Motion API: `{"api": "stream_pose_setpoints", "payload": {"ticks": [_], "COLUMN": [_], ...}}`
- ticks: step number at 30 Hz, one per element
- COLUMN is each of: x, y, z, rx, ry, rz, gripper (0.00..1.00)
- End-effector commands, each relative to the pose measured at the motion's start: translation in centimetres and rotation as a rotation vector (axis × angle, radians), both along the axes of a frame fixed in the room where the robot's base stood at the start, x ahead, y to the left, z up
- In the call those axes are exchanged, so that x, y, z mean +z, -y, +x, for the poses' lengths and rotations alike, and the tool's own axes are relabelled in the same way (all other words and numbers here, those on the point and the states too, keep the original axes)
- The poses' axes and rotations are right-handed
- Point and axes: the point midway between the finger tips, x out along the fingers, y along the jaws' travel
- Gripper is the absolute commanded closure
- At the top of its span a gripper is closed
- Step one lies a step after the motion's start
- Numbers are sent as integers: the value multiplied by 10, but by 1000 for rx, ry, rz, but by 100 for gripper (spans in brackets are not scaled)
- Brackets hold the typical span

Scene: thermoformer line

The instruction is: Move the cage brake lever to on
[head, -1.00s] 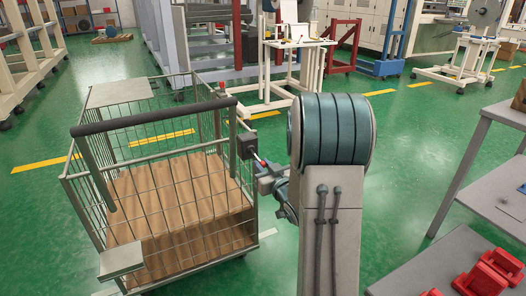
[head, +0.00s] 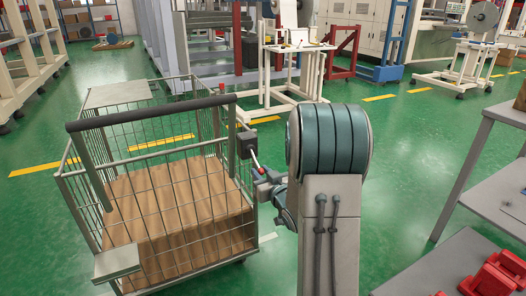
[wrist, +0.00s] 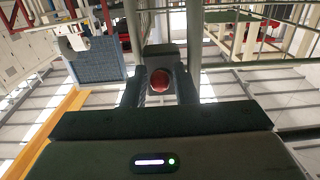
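The cage brake lever (head: 254,159) is a thin rod on a dark box (head: 246,144) at the right corner post of the wire cage cart (head: 160,148). It slants down to the right and ends in a red knob, which shows in the wrist view (wrist: 160,80). My gripper (head: 264,174) is at the lever's lower end. In the wrist view its two dark fingers (wrist: 160,92) stand close on either side of the knob and appear shut on it. The rod is mostly hidden behind the knob there.
The cart has a black handle bar (head: 150,107) and a wooden floor (head: 180,195). A grey table (head: 490,200) stands at the right, with red parts (head: 495,275) on a lower surface in front. Green floor is clear between my arm and the table.

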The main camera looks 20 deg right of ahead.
Motion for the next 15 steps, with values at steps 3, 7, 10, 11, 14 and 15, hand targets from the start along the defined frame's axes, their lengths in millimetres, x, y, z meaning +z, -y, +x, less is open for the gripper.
{"api": "stream_pose_setpoints", "payload": {"ticks": [3, 7, 10, 11, 14, 15], "x": [2, 2, 2, 2, 2, 2], "y": [0, 0, 0, 1, 1, 2], "z": [0, 0, -1, -2, -10, -14], "rx": [0, 0, -1, -1, -2, -3], "ry": [2, 3, 3, 4, 4, 4], "rz": [0, -1, -1, -1, -1, -1], "gripper": [56, 56, 56, 56, 56, 56]}}
